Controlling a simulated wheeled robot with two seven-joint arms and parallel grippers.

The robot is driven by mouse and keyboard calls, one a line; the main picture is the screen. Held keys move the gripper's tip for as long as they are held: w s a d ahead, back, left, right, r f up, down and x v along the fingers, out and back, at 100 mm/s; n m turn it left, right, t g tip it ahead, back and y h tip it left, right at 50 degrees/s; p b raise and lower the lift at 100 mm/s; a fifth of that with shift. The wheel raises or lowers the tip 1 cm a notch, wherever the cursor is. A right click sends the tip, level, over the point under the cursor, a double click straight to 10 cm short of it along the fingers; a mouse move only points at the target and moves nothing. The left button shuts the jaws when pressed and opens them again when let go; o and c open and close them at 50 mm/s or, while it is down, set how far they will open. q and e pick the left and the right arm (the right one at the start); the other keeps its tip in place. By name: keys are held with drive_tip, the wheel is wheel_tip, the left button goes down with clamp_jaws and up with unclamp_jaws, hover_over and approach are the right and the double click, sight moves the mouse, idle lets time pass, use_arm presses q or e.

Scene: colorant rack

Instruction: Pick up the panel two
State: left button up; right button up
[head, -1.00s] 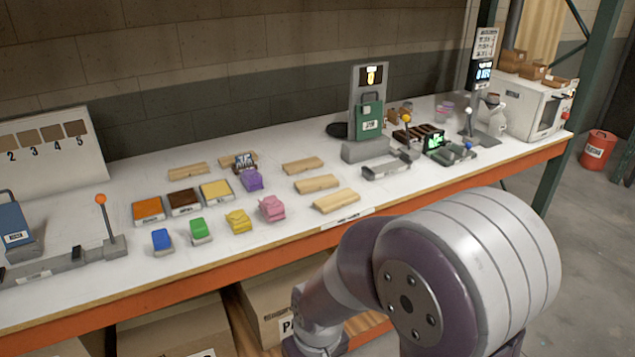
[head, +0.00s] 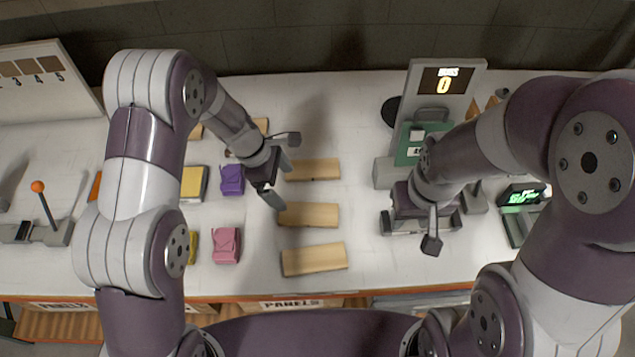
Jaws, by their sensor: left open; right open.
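Light wooden panels lie flat on the white table; I cannot tell by any mark which is panel two. Three form a column near the middle: a far one (head: 314,170), a middle one (head: 309,214) and a near one (head: 314,259). Two more show partly behind my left arm, one being a panel (head: 261,125) further back. My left gripper (head: 284,186) is open and empty, above the left ends of the far and middle panels. My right gripper (head: 440,222) is open over a grey fixture (head: 398,225), its fingers partly hidden by my arm.
An orange-knobbed lever (head: 38,187) stands far left. Table between panels and fixture is clear.

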sight(307, 213)
use_arm(q)
drive_tip(key=shift+n, duration=0.3)
drive_tip(key=x, duration=0.6)
drive_tip(key=shift+s+d+f+p, duration=0.1)
drive_tip(key=shift+s+d+p, duration=0.15)
drive_tip(key=shift+s+p, duration=0.1)
drive_tip(key=shift+d+f, duration=0.15)
drive_tip(key=shift+f, duration=0.2)
drive_tip(key=p+x, duration=0.1)
drive_tip(key=x, duration=0.1)
drive_tip(key=p+x, duration=0.1)
drive_tip(key=x, duration=0.1)
drive_tip(key=shift+w+d+f, duration=0.2)
drive_tip(key=shift+d+f, duration=0.1)
drive_tip(key=shift+d, duration=0.05)
drive_tip(key=shift+f, duration=0.25)
drive_tip(key=shift+s+a, duration=0.1)
drive_tip(key=shift+s, duration=0.05)
drive_tip(key=c, duration=1.2)
use_arm(e)
drive_tip(key=r, duration=0.4)
drive_tip(key=shift+s+a, duration=0.1)
drive_tip(key=shift+s, duration=0.3)
